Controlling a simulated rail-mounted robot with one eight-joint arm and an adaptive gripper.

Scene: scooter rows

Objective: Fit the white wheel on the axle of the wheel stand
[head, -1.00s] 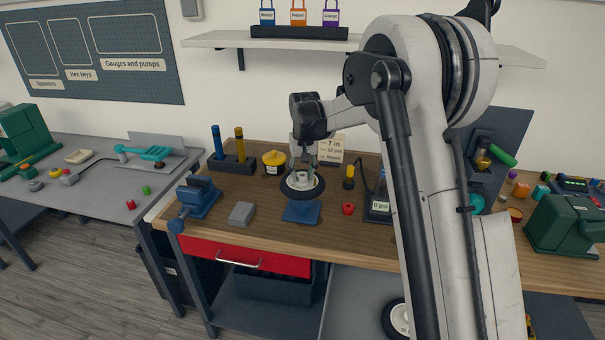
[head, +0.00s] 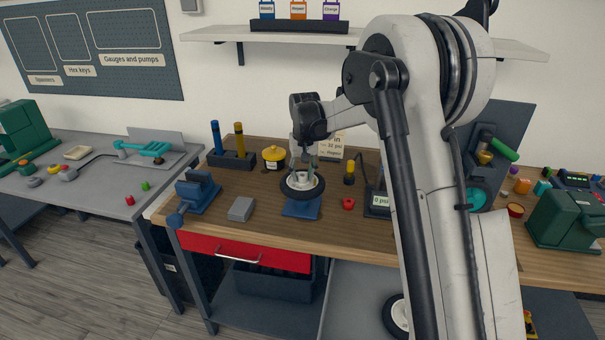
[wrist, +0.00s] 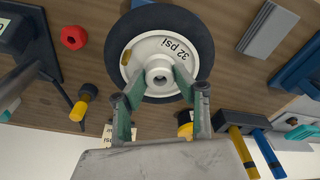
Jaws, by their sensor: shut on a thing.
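The white wheel (head: 314,182) with a black tyre is over the blue wheel stand (head: 301,209) on the wooden bench. The wheel hides the stand's top and axle, so I cannot tell whether the axle is in the hub. In the wrist view the wheel (wrist: 185,55) shows its white face marked "32 psi" and a round hub with a dark centre hole. My gripper (head: 304,170) is above the wheel, pointing down. In the wrist view my gripper's green fingers (wrist: 164,85) are shut on the wheel's hub, one on each side.
A blue vise (head: 196,195) and a grey block (head: 241,209) stand to the left. Behind are a yellow pot (head: 273,158) and a card (head: 332,144).

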